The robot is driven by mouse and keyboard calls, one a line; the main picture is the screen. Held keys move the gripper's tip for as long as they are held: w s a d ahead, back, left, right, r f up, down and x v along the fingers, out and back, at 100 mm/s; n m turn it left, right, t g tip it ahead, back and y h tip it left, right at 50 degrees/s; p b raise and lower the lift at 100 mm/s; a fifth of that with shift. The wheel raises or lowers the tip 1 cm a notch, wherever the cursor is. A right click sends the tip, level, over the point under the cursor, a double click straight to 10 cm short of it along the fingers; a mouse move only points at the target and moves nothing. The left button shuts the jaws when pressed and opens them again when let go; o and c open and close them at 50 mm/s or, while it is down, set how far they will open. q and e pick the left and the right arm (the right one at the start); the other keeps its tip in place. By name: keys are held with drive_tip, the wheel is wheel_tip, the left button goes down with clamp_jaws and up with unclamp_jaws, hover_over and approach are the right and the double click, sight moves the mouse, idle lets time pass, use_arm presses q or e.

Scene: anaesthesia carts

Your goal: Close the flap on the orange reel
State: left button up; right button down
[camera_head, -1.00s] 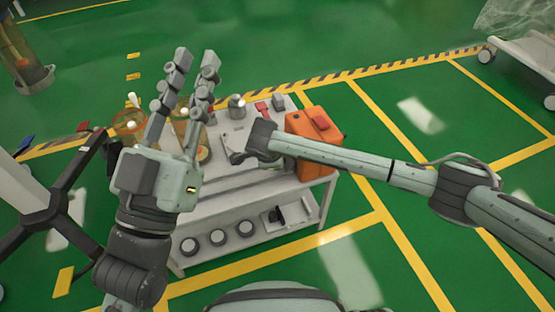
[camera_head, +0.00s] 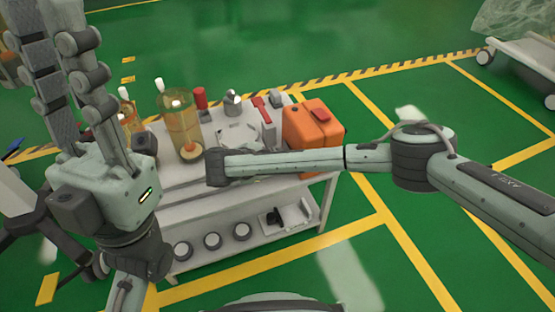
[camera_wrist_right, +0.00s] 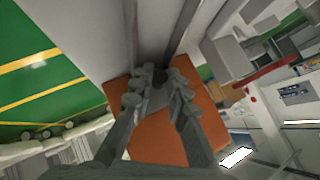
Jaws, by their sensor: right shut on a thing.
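The orange reel (camera_head: 306,126) looks like an orange box with a red piece on top. It stands at the right end of the cart top. Orange surface (camera_wrist_right: 165,140) also fills the middle of the right wrist view, behind my right gripper (camera_wrist_right: 155,85). That gripper's fingers are closed around a small grey piece between them; I cannot tell whether it is the flap. In the head view my right forearm crosses in front of the cart, and I cannot make out its gripper clearly. My left gripper (camera_head: 50,25) is open and empty at the upper left, its fingers apart.
The white cart (camera_head: 185,210) also holds an amber cylinder (camera_head: 180,128), a red cylinder (camera_head: 200,97), a grey metal container (camera_head: 233,103) and a red-handled tool (camera_head: 262,108). Round items and a small tray are on its lower shelf.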

drive_tip(key=c, duration=1.5)
unclamp_jaws()
drive_tip(key=v, duration=0.8)
